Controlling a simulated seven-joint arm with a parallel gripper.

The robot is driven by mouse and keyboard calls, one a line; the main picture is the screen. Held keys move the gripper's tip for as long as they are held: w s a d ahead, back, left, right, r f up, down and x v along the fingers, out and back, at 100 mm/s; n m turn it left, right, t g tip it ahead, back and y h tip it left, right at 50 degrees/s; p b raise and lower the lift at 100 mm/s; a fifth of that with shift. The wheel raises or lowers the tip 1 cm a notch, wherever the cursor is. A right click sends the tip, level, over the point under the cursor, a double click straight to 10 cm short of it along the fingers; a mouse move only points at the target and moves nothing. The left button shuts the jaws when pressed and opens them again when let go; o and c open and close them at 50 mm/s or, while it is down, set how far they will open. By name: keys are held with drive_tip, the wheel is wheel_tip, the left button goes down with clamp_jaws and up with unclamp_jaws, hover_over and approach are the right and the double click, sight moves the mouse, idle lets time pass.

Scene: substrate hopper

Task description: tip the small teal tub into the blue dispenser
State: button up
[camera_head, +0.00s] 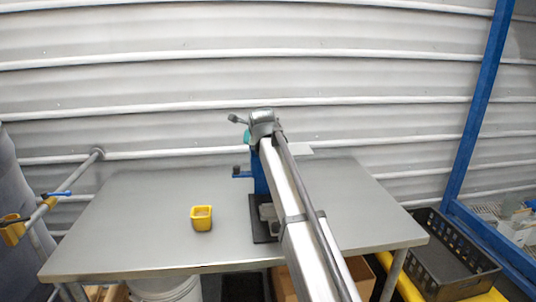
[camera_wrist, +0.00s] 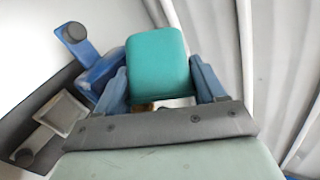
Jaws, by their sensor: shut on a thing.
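The small teal tub (camera_wrist: 158,65) is held between the blue fingers of my gripper (camera_wrist: 160,82). In the head view only a sliver of the tub (camera_head: 247,138) shows beside my gripper (camera_head: 250,128), high over the table. I cannot see the tub's opening or contents. The blue dispenser (camera_head: 260,178) stands upright below my gripper, partly hidden by my arm. In the wrist view the dispenser (camera_wrist: 98,72) is left of and behind the tub, with its knob arm (camera_wrist: 76,34) sticking out. Its top opening is hidden. I cannot tell whether tub and dispenser touch.
A yellow cup (camera_head: 202,218) stands on the grey table (camera_head: 130,225), left of the dispenser's black base. The left part of the table is otherwise clear. A black crate (camera_head: 440,262) and a blue post (camera_head: 475,105) are at the right, off the table.

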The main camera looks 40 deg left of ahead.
drive_tip(key=m, duration=0.3)
drive_tip(key=shift+w+d+f, duration=0.1)
drive_tip(key=shift+w+f, duration=0.25)
drive_tip(key=shift+w, duration=0.05)
drive_tip(key=m, duration=0.3)
drive_tip(key=shift+w+d+r, duration=0.2)
drive_tip(key=shift+w, duration=0.15)
drive_tip(key=shift+w+d+m, duration=0.15)
drive_tip(key=shift+m, duration=0.6)
drive_tip(key=shift+w+d+m, duration=0.1)
drive_tip(key=shift+w+m, duration=0.05)
drive_tip(key=shift+m, duration=0.6)
